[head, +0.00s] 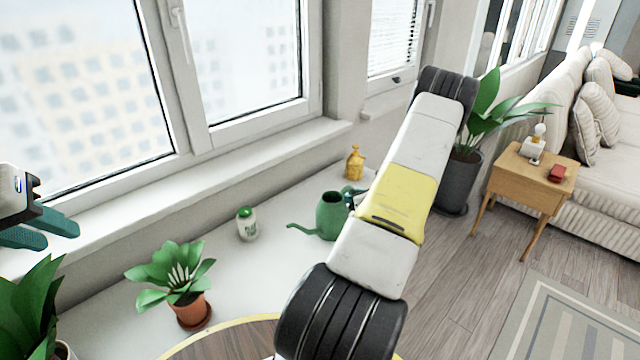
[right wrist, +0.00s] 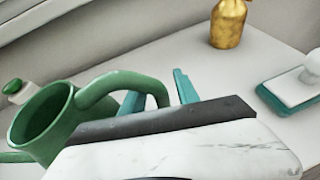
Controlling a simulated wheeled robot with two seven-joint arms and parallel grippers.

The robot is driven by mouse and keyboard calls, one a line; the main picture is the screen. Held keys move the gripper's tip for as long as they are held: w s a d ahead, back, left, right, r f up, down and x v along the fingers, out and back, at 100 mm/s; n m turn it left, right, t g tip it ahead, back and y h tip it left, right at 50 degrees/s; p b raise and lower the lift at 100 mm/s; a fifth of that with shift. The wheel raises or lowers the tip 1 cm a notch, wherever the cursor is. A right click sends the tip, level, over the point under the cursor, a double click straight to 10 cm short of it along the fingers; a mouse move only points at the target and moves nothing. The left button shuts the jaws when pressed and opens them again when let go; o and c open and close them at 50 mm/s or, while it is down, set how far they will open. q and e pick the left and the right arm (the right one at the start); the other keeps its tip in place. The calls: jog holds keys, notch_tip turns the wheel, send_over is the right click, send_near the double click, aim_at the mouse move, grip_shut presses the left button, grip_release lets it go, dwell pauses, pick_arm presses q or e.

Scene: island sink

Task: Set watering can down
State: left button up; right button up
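The green watering can (head: 331,216) is upright at the white bench, its spout pointing left in the head view. I cannot tell whether its base touches the surface. In the right wrist view the can (right wrist: 45,122) is at the left, and its curved handle reaches right. My right gripper (right wrist: 160,94) has its teal fingers on either side of this handle, closed about it. In the head view my right arm hides most of that gripper. My left gripper (head: 45,230) is at the left edge, away from the can, with its teal fingers apart and empty.
A white bottle with a green cap (head: 247,224) stands left of the can. A golden spray bottle (head: 355,162) stands behind. A potted plant (head: 178,280) is at front left. A white-and-teal item (right wrist: 300,90) lies to the right in the wrist view. The bench between them is clear.

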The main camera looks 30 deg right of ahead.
jog(key=shift+r, duration=0.2)
jog(key=v, duration=1.2)
